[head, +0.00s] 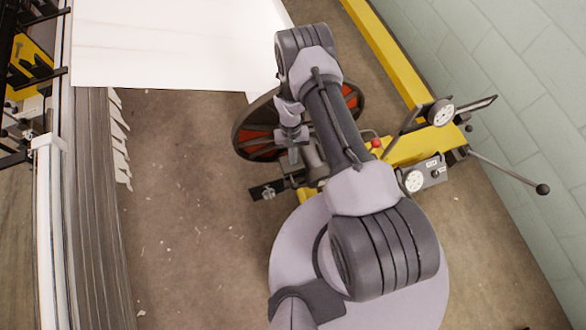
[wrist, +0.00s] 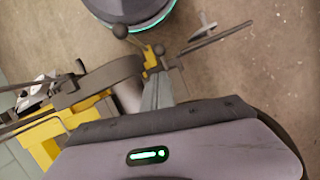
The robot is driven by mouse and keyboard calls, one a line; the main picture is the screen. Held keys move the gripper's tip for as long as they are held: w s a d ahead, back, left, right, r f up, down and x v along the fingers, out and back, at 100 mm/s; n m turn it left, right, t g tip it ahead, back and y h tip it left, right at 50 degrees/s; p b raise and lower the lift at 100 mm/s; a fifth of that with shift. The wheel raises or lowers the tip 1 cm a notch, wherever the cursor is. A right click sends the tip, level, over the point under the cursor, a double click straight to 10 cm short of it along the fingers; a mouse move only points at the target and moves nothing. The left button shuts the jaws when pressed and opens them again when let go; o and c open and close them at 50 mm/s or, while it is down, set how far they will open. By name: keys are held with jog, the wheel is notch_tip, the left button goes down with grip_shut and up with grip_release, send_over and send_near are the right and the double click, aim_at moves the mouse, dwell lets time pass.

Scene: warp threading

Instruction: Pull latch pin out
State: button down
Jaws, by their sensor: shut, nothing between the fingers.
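My gripper (wrist: 157,76) is shut and empty in the wrist view. Its grey fingers reach past the dark housing toward a small yellow bracket (wrist: 151,58) with dark metal parts. A dark lever with a ball knob (wrist: 120,31) rises just beyond the fingers, and a flat dark bar (wrist: 215,38) extends to their right. I cannot tell which small part is the latch pin. In the head view, my wrist is beside a dark reel with red panels (head: 257,148). The fingertips and the part in front of them are mostly hidden there.
A yellow beam (head: 385,50) runs along the block wall. A red knob (head: 376,143), white gauges (head: 414,181) and a long lever with a black ball (head: 543,189) are right of my arm. A white sheet (head: 180,45) lies upper left. The floor (head: 190,220) at left is mostly clear.

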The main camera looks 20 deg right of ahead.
aim_at(293, 182)
jog(key=b+x, duration=0.3)
jog(key=x, duration=0.7)
jog(key=shift+w, duration=0.1)
jog(key=s, duration=0.4)
jog(key=shift+s, duration=0.3)
